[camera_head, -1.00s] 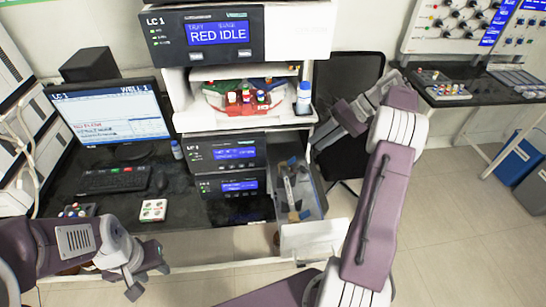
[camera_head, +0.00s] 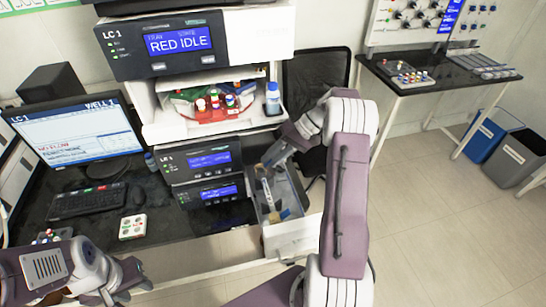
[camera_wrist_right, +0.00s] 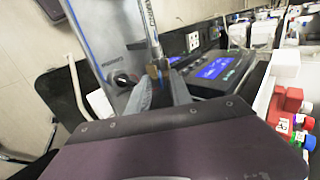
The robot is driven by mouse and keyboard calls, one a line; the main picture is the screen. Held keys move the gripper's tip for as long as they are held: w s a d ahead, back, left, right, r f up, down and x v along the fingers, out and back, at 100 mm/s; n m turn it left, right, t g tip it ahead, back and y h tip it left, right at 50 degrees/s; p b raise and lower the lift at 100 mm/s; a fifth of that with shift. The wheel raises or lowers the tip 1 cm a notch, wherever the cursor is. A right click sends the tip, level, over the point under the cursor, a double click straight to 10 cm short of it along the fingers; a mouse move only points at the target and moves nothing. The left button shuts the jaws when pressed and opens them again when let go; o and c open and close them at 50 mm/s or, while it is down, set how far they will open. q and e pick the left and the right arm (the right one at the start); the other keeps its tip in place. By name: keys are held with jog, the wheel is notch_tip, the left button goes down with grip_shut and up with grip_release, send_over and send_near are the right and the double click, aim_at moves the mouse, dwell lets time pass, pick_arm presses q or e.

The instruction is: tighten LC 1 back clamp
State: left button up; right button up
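The LC 1 stack stands left of centre in the head view, its lower modules (camera_head: 205,160) reading LC 1. My right gripper (camera_head: 272,156) is at the column's back end and hides the back clamp there. In the right wrist view its fingers (camera_wrist_right: 160,82) flank a brass-coloured fitting (camera_wrist_right: 154,70) on the column (camera_wrist_right: 152,30); contact is unclear. My left gripper (camera_head: 128,281) is open and empty at the lower left.
A monitor (camera_head: 75,132), keyboard (camera_head: 87,203) and small white button box (camera_head: 132,227) are on the dark desk. Capped bottles (camera_head: 215,100) sit in a red tray above the modules. A black chair (camera_head: 315,80) stands behind the compartment.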

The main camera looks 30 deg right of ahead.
grip_shut()
dwell(1.4)
